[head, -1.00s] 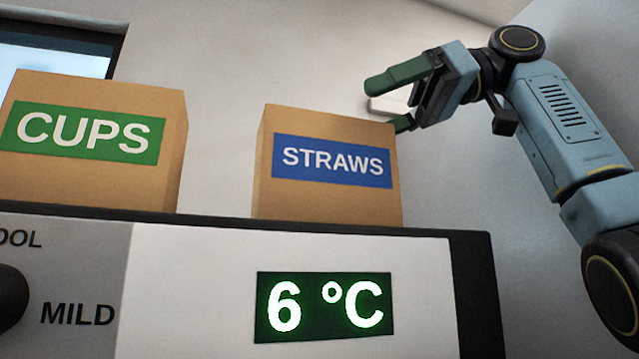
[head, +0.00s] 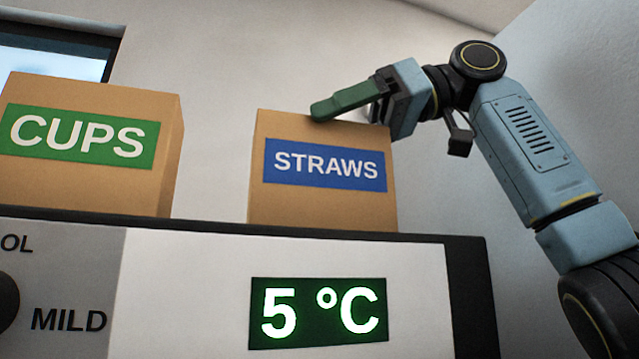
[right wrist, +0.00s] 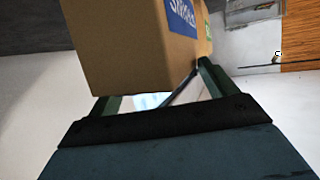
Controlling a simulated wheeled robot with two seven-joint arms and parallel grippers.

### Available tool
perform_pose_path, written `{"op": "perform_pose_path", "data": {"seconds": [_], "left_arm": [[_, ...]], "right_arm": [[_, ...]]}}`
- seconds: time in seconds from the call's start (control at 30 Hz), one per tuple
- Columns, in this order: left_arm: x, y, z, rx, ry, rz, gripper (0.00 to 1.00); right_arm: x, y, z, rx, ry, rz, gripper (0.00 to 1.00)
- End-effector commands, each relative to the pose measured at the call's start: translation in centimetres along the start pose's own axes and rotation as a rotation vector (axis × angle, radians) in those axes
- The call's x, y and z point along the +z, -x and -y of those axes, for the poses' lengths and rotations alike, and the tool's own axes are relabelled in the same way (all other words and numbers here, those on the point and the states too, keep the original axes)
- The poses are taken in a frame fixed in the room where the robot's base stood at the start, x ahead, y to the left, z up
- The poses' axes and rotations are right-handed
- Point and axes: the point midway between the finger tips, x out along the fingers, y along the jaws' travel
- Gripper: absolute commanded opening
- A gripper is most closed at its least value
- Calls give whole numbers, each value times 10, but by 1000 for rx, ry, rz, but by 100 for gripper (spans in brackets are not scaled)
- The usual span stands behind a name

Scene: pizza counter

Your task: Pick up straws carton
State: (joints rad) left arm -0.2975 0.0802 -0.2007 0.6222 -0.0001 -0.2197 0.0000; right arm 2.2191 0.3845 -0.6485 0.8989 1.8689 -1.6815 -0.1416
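The straws carton (head: 323,210), a brown box with a blue STRAWS label, stands upright on top of the appliance. My right gripper (head: 345,103) is at its upper right corner in the head view. One green finger overlaps the carton's top edge; the other is hidden there, apparently behind the carton. In the right wrist view, the carton (right wrist: 115,45) fills the upper middle, just ahead of the widely spaced fingers of my right gripper (right wrist: 165,90). The gripper is open; I cannot tell whether a finger touches the carton. My left gripper is out of view.
A brown cups carton (head: 80,185) with a green label stands left of the straws carton, with a gap between. The appliance (head: 190,285) below has a green temperature display (head: 318,313) reading 5 °C. A pale wall stands behind.

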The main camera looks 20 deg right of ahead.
Motion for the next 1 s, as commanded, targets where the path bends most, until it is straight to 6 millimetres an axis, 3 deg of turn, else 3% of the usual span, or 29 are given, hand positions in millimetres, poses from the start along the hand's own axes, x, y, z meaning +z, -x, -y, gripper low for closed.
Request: {"op": "perform_pose_path", "data": {"seconds": [0.03,0.3,0.37,0.4,0.73,0.77,0.83,1.0], "left_arm": [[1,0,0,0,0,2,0],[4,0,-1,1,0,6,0],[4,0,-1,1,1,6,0],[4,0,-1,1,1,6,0],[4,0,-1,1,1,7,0],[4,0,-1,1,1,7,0],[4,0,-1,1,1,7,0],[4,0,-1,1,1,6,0]], "right_arm": [[1,-1,-1,0,-3,5,63],[3,-2,-1,-1,-6,10,28],[2,-1,-1,0,-6,8,23],[2,-2,-1,-1,-7,9,16],[0,-1,-2,-1,-12,10,16],[-1,0,-2,0,-12,10,6],[-4,1,-2,-1,-11,9,1],[-16,5,0,-2,-7,7,1]]}}
